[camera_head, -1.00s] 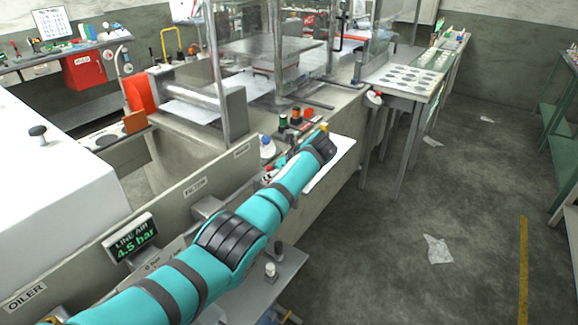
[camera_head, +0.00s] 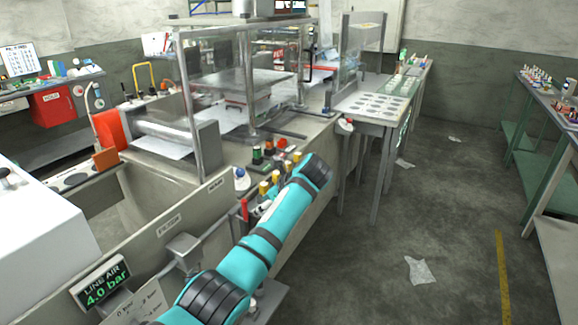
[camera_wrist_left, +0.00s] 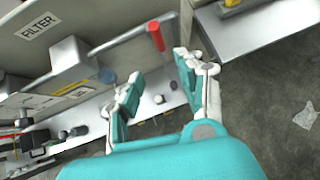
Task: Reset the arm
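My left arm (camera_head: 262,248) is teal with black bands and reaches up from the bottom of the head view; its gripper is mostly hidden there behind the wrist. In the left wrist view my left gripper (camera_wrist_left: 155,78) is open and empty, its two teal-padded fingers apart. A metal rod with a red grip (camera_wrist_left: 156,36) lies beyond the fingertips, apart from them. The red grip also shows in the head view (camera_head: 244,209), upright beside the gripper. My right gripper is not in view.
A display (camera_head: 101,282) reads LINE AIR 4.0 bar. The machine frame (camera_head: 245,85) with clear panels stands ahead. A table with round discs (camera_head: 375,104) stands beyond. Green benches (camera_head: 540,120) are at right. The floor between is open, with scraps of film (camera_head: 419,270).

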